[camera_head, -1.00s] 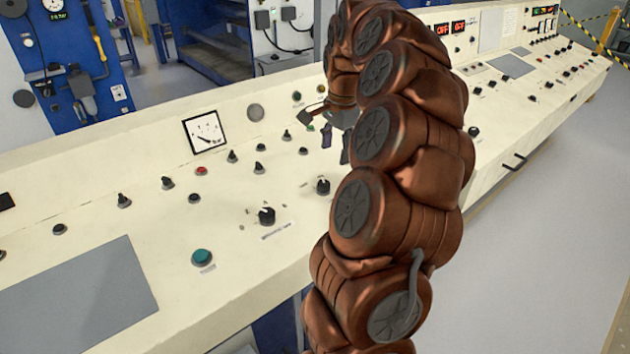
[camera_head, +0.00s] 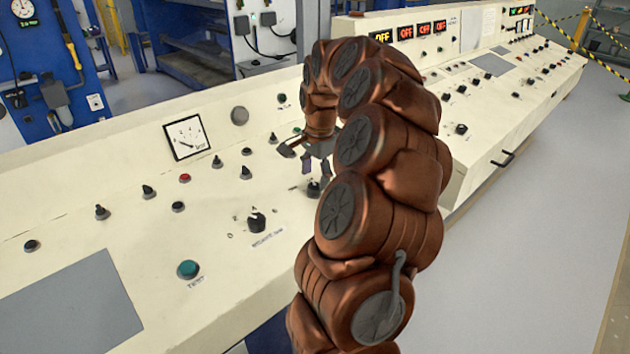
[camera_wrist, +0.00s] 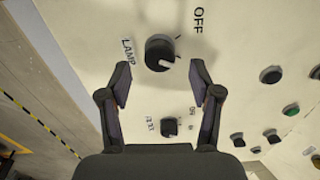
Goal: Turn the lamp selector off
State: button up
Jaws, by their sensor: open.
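The lamp selector (camera_wrist: 160,54) is a round black knob in the upper middle of the wrist view. The word LAMP stands to its left and OFF to its upper right. Its white pointer mark faces lower right, away from OFF. My gripper (camera_wrist: 162,85) is open and empty, its fingertips apart just below the knob and on either side of it. A smaller black knob (camera_wrist: 169,127) shows between the fingers. In the head view my gripper (camera_head: 317,168) hangs low over a black knob (camera_head: 314,188); I cannot tell whether this is the lamp selector.
The cream console (camera_head: 90,255) carries several knobs and buttons, including a labelled knob (camera_head: 257,222), a teal button (camera_head: 188,269) and a meter (camera_head: 186,138). Red and yellow OFF displays (camera_head: 408,32) stand behind. Open floor (camera_head: 535,200) lies to the right.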

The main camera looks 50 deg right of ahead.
aim_at(314, 189)
jog(key=shift+w+f, duration=0.1)
jog(key=shift+f, duration=1.3)
jog(key=c, duration=1.1)
jog(key=shift+c, duration=0.2)
